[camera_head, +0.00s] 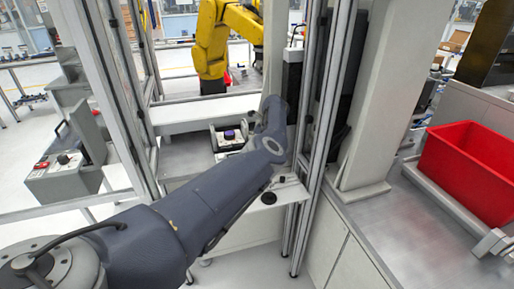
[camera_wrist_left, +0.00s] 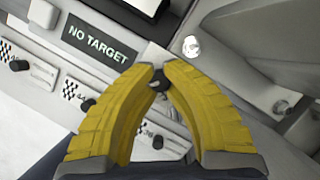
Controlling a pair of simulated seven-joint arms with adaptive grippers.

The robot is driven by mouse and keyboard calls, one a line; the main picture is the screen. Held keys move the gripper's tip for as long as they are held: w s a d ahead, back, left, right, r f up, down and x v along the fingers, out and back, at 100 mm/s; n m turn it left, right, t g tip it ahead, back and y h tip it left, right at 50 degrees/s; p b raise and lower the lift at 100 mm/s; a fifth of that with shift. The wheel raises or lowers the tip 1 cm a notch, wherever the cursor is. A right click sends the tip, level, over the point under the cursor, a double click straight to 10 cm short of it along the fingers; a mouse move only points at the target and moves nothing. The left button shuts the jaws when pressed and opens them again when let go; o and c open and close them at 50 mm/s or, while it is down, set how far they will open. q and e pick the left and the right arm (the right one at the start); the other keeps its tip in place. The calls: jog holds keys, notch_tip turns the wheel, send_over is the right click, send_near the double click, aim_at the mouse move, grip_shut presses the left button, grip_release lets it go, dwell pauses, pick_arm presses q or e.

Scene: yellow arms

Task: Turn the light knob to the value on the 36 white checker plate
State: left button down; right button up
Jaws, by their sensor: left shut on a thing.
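In the left wrist view my left gripper (camera_wrist_left: 158,78) has its two yellow fingers closed together on a small dark knob (camera_wrist_left: 158,84) on the pale panel. The fingertips cover much of the knob, so its pointer and setting cannot be read. A white checker plate (camera_wrist_left: 146,130) that seems to read 36 shows between the fingers, with a black knob beside it. Another checker plate (camera_wrist_left: 75,90), seemingly 44, lies left of the fingers. A third checker plate (camera_wrist_left: 7,52) is at the left edge, its number unclear. In the head view my left gripper is hidden behind its arm.
A dark "NO TARGET" sign (camera_wrist_left: 99,39) is above the plates. A shiny round fitting (camera_wrist_left: 191,46) sits right of the fingers. In the head view, metal posts (camera_head: 315,130) stand close to my left arm, and a red bin (camera_head: 465,165) is at the right.

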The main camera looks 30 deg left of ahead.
pick_arm(q)
jog(key=shift+a+r+n, duration=0.2)
jog(key=shift+n, duration=0.2)
dwell(0.3)
jog(key=c, duration=1.2)
grip_release()
jog(key=shift+d+f, duration=0.1)
jog(key=shift+f, duration=0.05)
jog(key=shift+c, duration=0.2)
jog(key=v, duration=1.2)
jog(key=shift+w, duration=0.15)
